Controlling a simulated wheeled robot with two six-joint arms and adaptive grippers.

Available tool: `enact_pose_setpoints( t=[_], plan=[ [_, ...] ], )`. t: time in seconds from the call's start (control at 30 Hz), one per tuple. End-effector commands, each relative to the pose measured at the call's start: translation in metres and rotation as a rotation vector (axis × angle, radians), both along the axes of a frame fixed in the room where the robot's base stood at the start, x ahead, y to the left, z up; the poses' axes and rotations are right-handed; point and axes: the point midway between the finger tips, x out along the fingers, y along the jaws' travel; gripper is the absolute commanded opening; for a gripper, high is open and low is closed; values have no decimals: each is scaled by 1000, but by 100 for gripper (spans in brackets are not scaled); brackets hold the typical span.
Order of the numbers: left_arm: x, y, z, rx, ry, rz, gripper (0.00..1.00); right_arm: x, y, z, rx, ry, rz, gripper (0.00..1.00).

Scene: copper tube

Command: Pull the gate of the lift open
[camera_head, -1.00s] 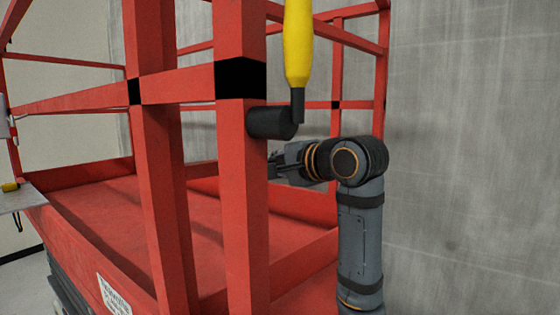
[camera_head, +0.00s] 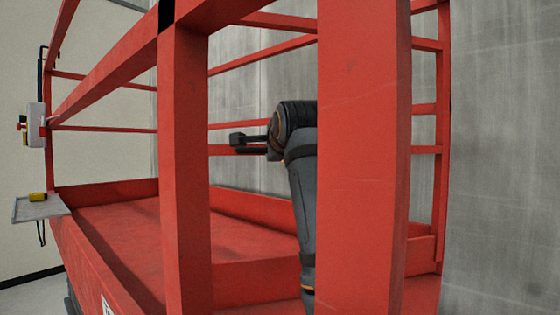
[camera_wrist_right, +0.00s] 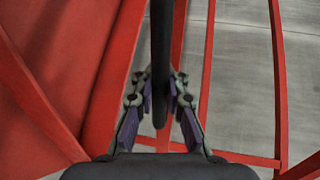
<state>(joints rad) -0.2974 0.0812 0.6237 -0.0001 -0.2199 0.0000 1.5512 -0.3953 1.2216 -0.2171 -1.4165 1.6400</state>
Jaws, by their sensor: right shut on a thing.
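The red lift (camera_head: 120,225) has a railed platform. A broad red upright (camera_head: 365,160) stands close in front, and another red upright (camera_head: 185,170) stands left of it. I cannot tell for certain which bars belong to the gate. My right gripper (camera_head: 240,143) is behind the broad upright, pointing left in the gap between the two. In the right wrist view, the gripper (camera_wrist_right: 160,95) is shut on a dark bar (camera_wrist_right: 161,50) running between its fingers. In the head view, the held part is hard to make out. My left gripper is out of view.
A control box (camera_head: 36,125) hangs on the far left rail. A grey tray (camera_head: 40,208) with a small yellow item (camera_head: 38,197) juts from the platform's left side. A concrete wall (camera_head: 500,150) stands behind and to the right.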

Motion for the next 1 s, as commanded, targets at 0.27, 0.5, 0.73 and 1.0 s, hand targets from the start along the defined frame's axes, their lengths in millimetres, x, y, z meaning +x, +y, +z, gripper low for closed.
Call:
enact_pose_setpoints(
  t=[0.27,0.5,0.73,1.0],
  plan=[
    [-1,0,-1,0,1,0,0,1,0,2,0,-3,-5,0],
    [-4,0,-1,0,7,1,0,1,0,2,0,-3,-5,23],
    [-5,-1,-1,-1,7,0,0,1,0,1,0,-1,-4,37],
    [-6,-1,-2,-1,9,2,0,1,0,12,-1,-3,-4,37]
  ],
)
